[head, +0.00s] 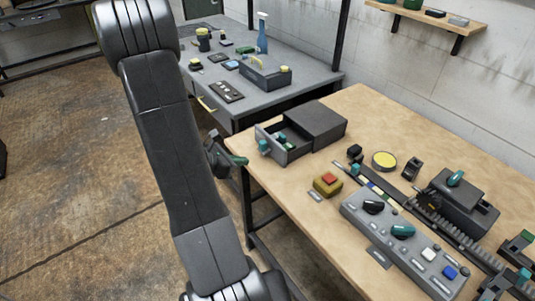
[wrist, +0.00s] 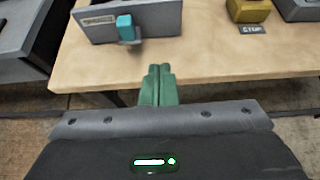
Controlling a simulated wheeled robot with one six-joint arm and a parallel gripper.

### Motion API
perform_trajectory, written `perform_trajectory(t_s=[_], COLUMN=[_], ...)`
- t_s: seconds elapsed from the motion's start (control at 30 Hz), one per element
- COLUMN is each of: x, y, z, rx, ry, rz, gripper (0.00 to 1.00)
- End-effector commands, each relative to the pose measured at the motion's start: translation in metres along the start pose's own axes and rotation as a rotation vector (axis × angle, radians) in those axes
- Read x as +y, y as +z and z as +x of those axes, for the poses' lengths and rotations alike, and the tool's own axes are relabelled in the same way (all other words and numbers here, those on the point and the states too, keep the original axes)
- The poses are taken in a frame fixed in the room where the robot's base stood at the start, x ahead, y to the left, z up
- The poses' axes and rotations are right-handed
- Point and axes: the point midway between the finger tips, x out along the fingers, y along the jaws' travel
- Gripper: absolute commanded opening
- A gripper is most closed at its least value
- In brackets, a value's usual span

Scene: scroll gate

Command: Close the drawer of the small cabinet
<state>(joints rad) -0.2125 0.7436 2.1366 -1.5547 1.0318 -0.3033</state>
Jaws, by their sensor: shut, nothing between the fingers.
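The small dark grey cabinet (head: 318,118) stands at the far left corner of the wooden table. Its drawer (head: 296,154) is pulled out toward the left table edge, with a small teal item inside. The drawer front bears a teal handle (head: 264,147). In the wrist view the grey drawer front (wrist: 155,20) and the teal handle (wrist: 125,27) are at the top. My gripper (head: 240,160) has green fingers, which also show in the wrist view (wrist: 158,72). They are shut and empty, just off the table edge, pointing at the drawer front and apart from it.
On the wooden table (head: 288,185), a yellow box with a red button (head: 328,184) and a grey control panel (head: 400,240) stand nearer. A grey workbench (head: 290,97) with tools is behind on the left. The tabletop before the drawer front is clear.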

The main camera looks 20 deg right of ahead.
Motion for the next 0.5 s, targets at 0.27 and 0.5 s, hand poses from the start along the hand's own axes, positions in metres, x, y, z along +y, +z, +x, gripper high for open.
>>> perform_trajectory(t_s=[0.27,0.5], x=[-0.002,-0.002], y=[0.001,0.001], z=[0.043,0.082], rx=[0.001,0.002], ry=[-0.007,-0.007], rz=[0.001,0.001], gripper=[0.00,0.00])
